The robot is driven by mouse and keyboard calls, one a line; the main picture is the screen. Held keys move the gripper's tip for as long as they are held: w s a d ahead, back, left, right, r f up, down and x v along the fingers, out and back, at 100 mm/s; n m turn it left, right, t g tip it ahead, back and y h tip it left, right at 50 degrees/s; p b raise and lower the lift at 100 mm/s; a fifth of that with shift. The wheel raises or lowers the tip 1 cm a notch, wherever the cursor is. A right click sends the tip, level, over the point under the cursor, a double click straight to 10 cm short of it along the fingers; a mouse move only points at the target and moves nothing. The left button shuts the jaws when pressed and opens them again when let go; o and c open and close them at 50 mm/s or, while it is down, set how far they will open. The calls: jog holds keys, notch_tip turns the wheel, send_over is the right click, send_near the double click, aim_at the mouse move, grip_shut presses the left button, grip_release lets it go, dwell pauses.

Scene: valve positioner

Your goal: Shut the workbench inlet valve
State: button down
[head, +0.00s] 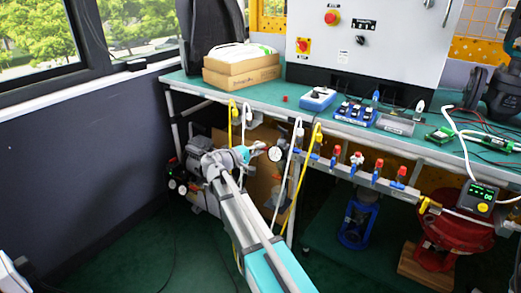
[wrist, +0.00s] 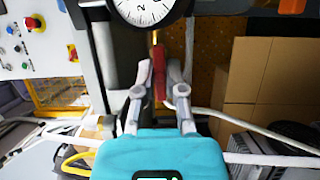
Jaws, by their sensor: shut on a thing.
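In the wrist view, a red valve handle (wrist: 158,76) stands between the two fingertips of my gripper (wrist: 160,84), which is shut on it. A thin brass-coloured part (wrist: 155,38) shows just above the handle, below a round white pressure gauge (wrist: 145,8) cut off by the top edge. In the head view, my gripper (head: 262,147) is at the bench's front edge, just left of the same gauge (head: 275,154). The handle and the valve body are hidden there by my gripper, so I cannot tell the valve's position.
Several red and blue valves (head: 356,161) line the bench front to the right. A yellow hose (head: 303,185) and a white hose (head: 285,175) hang close to my gripper. The green workbench (head: 262,92) carries boxes (head: 241,74) and a grey cabinet (head: 385,45). Cardboard boxes (wrist: 245,70) show beside the handle.

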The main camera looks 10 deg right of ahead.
jog(key=shift+f+n, duration=0.1)
jog(key=shift+n, duration=0.2)
jog(key=n+t+b, duration=0.2)
jog(key=n+t, duration=0.1)
jog(key=n, duration=0.4)
jog(key=n+t+b, duration=0.3)
jog(key=n, duration=0.4)
jog(key=n+t+b, duration=0.2)
jog(key=n+t, duration=0.1)
jog(key=n, duration=0.4)
jog(key=shift+s+d+n+y, duration=0.1)
jog(key=shift+n+y, duration=0.2)
jog(key=shift+n, duration=0.3)
jog(key=c, duration=0.7)
grip_release()
jog(key=shift+m, duration=0.7)
